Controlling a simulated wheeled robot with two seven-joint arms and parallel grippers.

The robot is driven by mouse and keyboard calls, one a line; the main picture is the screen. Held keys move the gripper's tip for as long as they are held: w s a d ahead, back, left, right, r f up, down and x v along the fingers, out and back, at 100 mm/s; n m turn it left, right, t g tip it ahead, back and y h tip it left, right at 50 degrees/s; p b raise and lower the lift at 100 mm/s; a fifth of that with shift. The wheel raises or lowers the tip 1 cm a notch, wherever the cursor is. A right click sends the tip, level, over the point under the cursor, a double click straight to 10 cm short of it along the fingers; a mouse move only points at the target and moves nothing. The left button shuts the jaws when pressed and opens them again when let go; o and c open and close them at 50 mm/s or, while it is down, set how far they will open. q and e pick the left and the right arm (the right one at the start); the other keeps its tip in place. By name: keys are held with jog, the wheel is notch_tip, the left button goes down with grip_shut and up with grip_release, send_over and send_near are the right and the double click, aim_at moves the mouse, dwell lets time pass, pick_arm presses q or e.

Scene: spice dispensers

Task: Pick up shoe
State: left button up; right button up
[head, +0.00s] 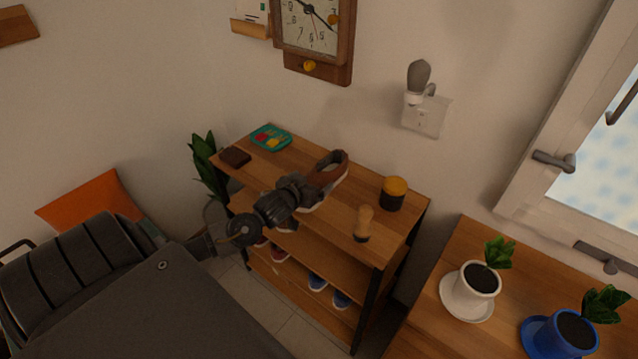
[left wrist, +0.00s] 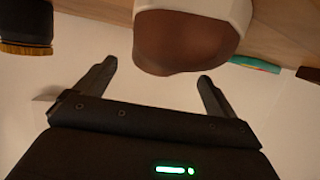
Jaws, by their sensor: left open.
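A brown shoe with a white sole (head: 332,169) is on the top of the wooden shoe rack (head: 288,150) in the head view. My left gripper (head: 308,189) is at the shoe's near side, and its hand covers part of the shoe. In the left wrist view the shoe (left wrist: 185,38) is large, at the upper middle, beyond the two spread fingertips. The gripper (left wrist: 157,72) is open, with nothing visible between its fingers. I cannot tell whether it touches the shoe. My right gripper is not in view.
On the rack top are a dark-bodied brush or jar (head: 394,193), a wooden-handled brush (head: 363,223), a brown block (head: 235,157) and a teal tray (head: 271,138). More shoes (head: 318,282) sit on lower shelves. Potted plants (head: 482,279) stand on the right-hand table.

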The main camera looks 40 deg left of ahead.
aim_at(321, 178)
pick_arm(q)
jog(key=x, duration=0.4)
jog(key=shift+w+f+p, duration=0.15)
jog(key=shift+f+p, duration=0.05)
jog(key=shift+p, duration=0.1)
jog(key=shift+a, duration=0.1)
jog(key=shift+c, duration=0.3)
jog(key=c, duration=1.1)
jog(key=shift+r, duration=0.1)
jog(key=shift+c, duration=0.2)
